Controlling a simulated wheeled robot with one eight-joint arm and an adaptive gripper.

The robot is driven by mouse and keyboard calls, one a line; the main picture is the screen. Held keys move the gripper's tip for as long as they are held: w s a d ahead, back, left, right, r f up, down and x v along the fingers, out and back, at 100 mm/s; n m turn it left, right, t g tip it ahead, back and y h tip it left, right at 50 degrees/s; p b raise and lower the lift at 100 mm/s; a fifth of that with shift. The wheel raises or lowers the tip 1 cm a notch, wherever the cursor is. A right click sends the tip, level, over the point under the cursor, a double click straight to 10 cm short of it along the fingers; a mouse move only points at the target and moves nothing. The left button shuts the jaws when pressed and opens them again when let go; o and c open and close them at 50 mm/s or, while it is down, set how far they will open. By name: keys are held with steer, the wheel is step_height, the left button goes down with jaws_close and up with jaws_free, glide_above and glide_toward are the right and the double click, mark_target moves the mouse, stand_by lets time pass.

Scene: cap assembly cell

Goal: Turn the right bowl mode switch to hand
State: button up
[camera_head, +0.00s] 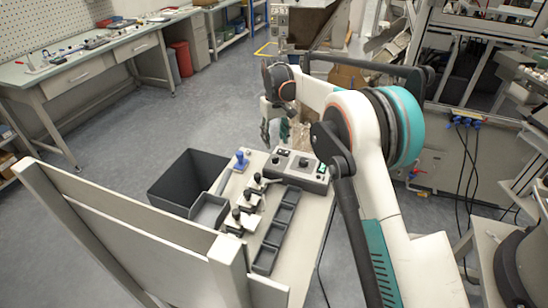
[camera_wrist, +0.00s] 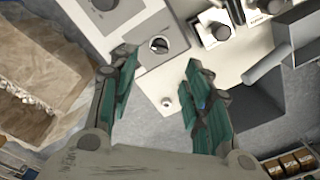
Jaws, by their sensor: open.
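My gripper (camera_wrist: 160,62) is open and empty in the wrist view, its two teal fingers wide apart. A small round selector switch (camera_wrist: 158,45) with a dark slot-like mark sits on a grey box, between and just beyond the fingertips in the picture. I cannot read its label or setting, nor tell for sure that it is the right bowl mode switch. In the head view my gripper (camera_head: 272,130) hangs beyond the bench, behind a grey control box (camera_head: 312,180) with knobs and buttons.
A dark open bin (camera_head: 185,178) stands left of the narrow bench. A blue-handled stamp-like part (camera_head: 241,160), several black-knobbed parts (camera_head: 248,196) and dark trays (camera_head: 272,232) stand on it. Crumpled brown material (camera_wrist: 45,70) lies left of my gripper. The floor to the left is clear.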

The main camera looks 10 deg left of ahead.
mark_target(275, 158)
step_height(275, 158, down, 9)
steer(key=shift+r+b, duration=0.15)
steer(key=shift+b, duration=0.9)
steer(key=shift+c, duration=0.6)
jaws_close()
